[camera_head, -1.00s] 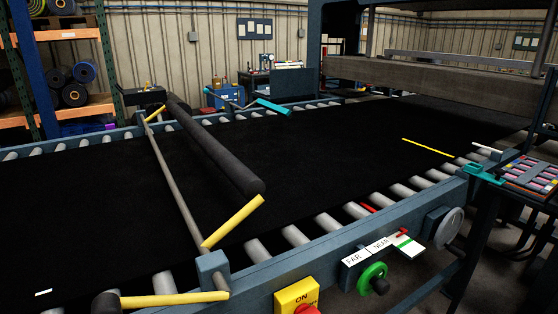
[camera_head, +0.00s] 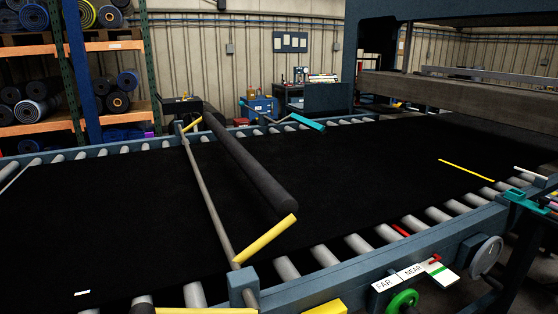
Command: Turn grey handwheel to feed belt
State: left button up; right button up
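The grey handwheel (camera_head: 486,256) is mounted on the near side rail of the conveyor, at the lower right of the head view. The black belt (camera_head: 340,190) lies flat over the rollers and runs towards the press at the right. A yellow line (camera_head: 466,169) crosses part of the belt near the press. Neither of my grippers shows in the head view.
FAR and NEAR labels (camera_head: 398,278) with a red pointer (camera_head: 435,258) are on the near rail (camera_head: 340,284). A dark roller on yellow arms (camera_head: 265,240) spans the belt. The press beam (camera_head: 450,92) stands at the right. Shelves with rolls (camera_head: 80,85) stand at the back left.

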aim_at(485, 258)
jog(key=z, duration=1.4)
